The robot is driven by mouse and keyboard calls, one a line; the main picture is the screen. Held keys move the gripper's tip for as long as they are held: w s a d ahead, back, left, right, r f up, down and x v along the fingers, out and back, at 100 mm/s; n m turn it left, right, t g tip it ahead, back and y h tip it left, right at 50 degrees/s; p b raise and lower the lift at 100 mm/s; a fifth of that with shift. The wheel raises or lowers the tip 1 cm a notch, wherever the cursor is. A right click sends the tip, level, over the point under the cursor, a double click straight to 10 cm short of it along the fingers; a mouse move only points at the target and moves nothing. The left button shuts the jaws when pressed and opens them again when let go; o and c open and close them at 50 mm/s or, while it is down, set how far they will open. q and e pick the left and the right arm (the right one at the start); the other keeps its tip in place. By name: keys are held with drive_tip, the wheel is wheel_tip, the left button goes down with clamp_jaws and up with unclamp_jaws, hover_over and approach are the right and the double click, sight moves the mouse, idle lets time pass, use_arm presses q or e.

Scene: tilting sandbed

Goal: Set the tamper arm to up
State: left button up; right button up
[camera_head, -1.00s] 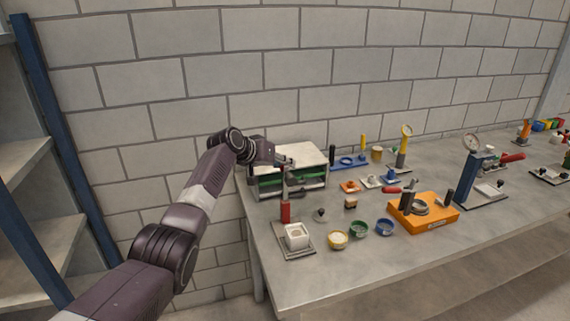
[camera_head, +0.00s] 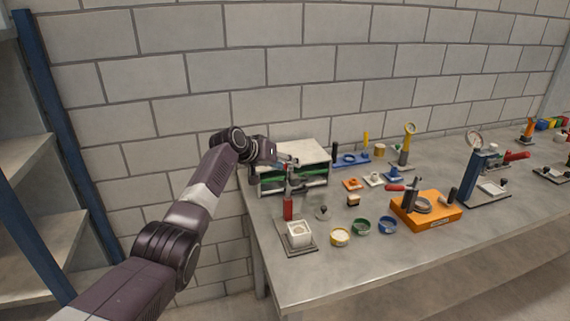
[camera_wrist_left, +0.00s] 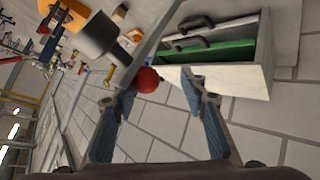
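My left gripper (camera_wrist_left: 160,88) is open, with blue pads on its two fingers. A red ball knob (camera_wrist_left: 146,80) shows between the fingertips, nearer one finger; I cannot tell whether they touch. A grey bar (camera_wrist_left: 168,32) and a dark grey cylinder (camera_wrist_left: 90,35) lie beyond the knob, and look like parts of the tamper. In the head view, my left gripper (camera_head: 291,162) is above the red post (camera_head: 287,207) behind the white box (camera_head: 299,234) on a grey plate. The tamper arm is small and partly hidden there, so its angle is unclear. My right gripper is out of view.
A white cabinet (camera_head: 304,151) with green-fronted slots stands close behind the gripper; it also fills the upper right of the wrist view (camera_wrist_left: 240,78). Several small cups and an orange device (camera_head: 430,214) stand to the right. The bench front is clear.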

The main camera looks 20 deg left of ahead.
use_arm(q)
drive_tip(key=shift+s+a, duration=0.1)
drive_tip(key=shift+a, duration=0.05)
drive_tip(key=v, duration=1.2)
